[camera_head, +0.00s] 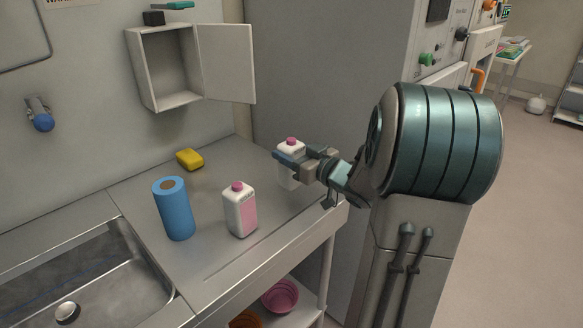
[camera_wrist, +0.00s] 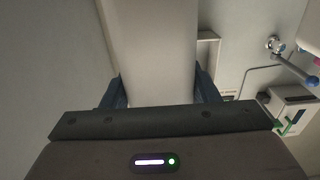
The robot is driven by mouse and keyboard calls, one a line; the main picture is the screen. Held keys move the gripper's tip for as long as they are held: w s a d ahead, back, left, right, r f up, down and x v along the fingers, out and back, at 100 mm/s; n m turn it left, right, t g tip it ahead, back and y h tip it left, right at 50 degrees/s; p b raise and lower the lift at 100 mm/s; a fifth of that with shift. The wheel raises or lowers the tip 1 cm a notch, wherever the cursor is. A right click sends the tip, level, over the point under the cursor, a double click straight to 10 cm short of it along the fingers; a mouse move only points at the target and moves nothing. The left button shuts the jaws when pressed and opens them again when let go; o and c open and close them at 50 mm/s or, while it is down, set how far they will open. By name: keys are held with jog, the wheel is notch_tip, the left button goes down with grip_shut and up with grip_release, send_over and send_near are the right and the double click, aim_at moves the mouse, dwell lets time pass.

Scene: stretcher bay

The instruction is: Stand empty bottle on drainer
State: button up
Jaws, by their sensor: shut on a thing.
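A white bottle with a pink cap (camera_head: 291,143) is in my gripper (camera_head: 287,161) at the right end of the steel counter. Its pale body (camera_wrist: 150,50) fills the space between the two fingers in the wrist view. It looks about upright; I cannot tell whether its base touches the counter or how full it is. A second white bottle with a pink cap and pink label (camera_head: 241,211) stands upright on the counter's front part. The flat steel surface (camera_head: 205,262) beside the sink may be the drainer; no separate rack shows.
A blue roll (camera_head: 174,209) stands left of the second bottle, and a yellow sponge (camera_head: 190,159) lies behind it. The sink (camera_head: 95,275) is at the left. An open wall cabinet (camera_head: 168,68) hangs above. A pink bowl (camera_head: 281,296) sits on the shelf below.

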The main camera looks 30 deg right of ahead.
jog(key=shift+f, duration=1.95)
jog(key=shift+b, duration=0.3)
jog(key=shift+f, duration=0.15)
jog(key=o, duration=1.2)
jog(key=v, duration=1.2)
